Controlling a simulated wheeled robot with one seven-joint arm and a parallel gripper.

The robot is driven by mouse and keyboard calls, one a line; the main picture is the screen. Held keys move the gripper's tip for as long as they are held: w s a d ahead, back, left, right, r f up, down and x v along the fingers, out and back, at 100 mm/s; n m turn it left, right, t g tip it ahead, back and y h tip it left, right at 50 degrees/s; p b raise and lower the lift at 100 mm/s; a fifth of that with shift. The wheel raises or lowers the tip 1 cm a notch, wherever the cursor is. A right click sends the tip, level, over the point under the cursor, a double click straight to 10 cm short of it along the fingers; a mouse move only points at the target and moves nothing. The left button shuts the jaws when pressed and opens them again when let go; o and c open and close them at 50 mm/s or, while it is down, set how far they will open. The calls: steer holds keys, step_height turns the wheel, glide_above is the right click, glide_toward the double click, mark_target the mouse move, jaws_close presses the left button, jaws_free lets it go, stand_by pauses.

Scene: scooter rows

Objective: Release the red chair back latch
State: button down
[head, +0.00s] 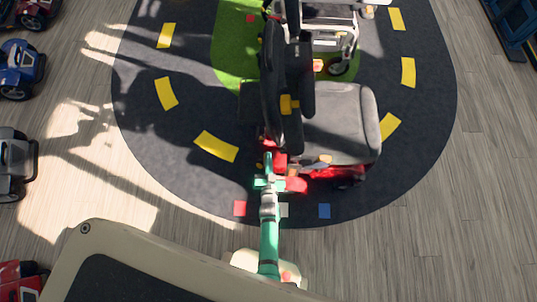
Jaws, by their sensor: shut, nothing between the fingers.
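The red chair (342,122) stands on the dark road mat, with a grey-black seat, a red base and a black upright back (283,90). A yellow-orange piece (289,104) shows on the back, and a small orange piece (322,160) shows at the seat's near edge. I cannot tell which piece is the back latch. My gripper (268,158), at the end of my green arm, is shut and empty. It is at the lower near end of the back, beside a red part (280,161). I cannot tell whether it touches.
A second, pale-framed chair (330,30) stands just beyond the red one. The dark mat (180,120) has yellow dashes and a green patch (228,60). Several small vehicles line the left edge, including a blue one (20,68).

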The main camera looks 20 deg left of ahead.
steer(key=x, duration=0.7)
steer(key=shift+w, duration=0.2)
